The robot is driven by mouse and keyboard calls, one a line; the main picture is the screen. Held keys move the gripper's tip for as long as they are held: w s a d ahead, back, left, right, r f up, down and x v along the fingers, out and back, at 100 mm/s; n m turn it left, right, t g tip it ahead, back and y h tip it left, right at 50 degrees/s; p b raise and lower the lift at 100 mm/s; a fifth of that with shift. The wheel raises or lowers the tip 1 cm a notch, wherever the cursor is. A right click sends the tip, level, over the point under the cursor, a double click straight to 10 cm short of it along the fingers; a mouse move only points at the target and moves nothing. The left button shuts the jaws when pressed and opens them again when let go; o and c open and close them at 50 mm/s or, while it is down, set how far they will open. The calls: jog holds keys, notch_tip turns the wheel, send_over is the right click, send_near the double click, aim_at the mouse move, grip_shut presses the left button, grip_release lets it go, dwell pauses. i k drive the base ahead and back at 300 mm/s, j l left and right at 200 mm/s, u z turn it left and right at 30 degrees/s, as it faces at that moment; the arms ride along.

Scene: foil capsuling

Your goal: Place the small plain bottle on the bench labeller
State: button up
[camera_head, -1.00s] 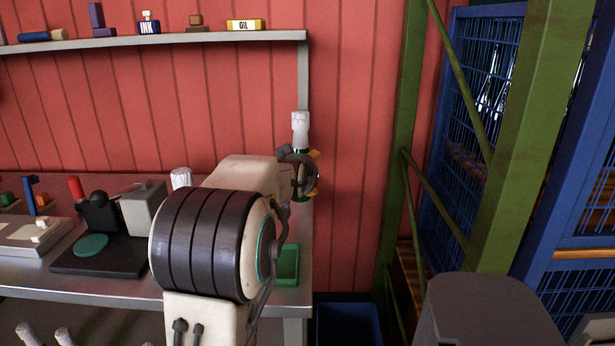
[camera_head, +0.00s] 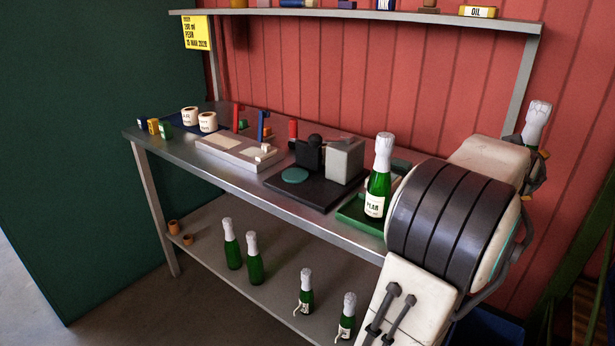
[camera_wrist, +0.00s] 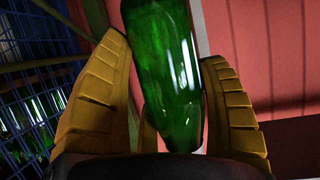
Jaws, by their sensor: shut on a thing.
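My gripper (camera_wrist: 163,55) is shut on a green glass bottle (camera_wrist: 165,85), with a yellow ridged finger on each side. The glass in the wrist view shows no label. In the head view its white-foiled neck (camera_head: 537,122) sticks up behind my arm at the right, and my arm hides most of the gripper and the bottle's body. On the bench stand a pale flat device (camera_head: 232,152) with red and blue posts and a dark-based device (camera_head: 305,190) with a green disc and grey block. I cannot tell for sure which is the labeller.
A labelled green bottle (camera_head: 377,180) stands upright on a green tray (camera_head: 352,213), between the dark device and my arm. Several foiled bottles (camera_head: 253,260) stand on the lower shelf. Label rolls (camera_head: 207,122) sit at the bench's left end. A wall shelf (camera_head: 350,14) runs above.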

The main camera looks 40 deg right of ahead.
aim_at(297, 174)
jog(key=j, duration=1.35)
